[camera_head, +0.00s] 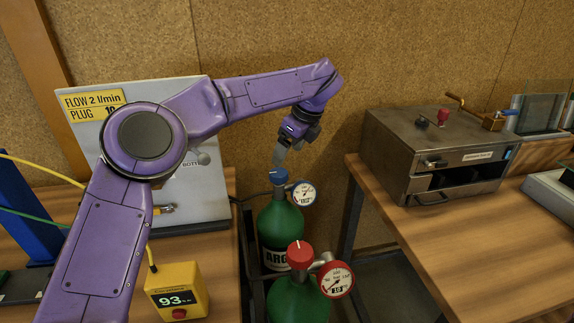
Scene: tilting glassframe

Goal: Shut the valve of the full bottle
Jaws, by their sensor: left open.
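Two green gas bottles stand between the benches. The rear bottle (280,224) has a blue valve knob (278,177), a blue-rimmed gauge (303,193) and a white label starting "ARG". The front bottle (297,303) has a red valve knob (299,256) and a red-rimmed gauge (337,280). The gauge needles are too small to read surely, so I cannot tell which bottle is full. My left gripper (279,156) is open and points down just above the blue knob; I cannot tell whether it touches it. My right gripper is not in view.
A white panel (100,103) with a yellow flow sign stands on the left bench, with a yellow meter (177,290) reading 93. A metal oven-like box (435,150) stands on the right bench (440,245). A bench leg is close right of the bottles.

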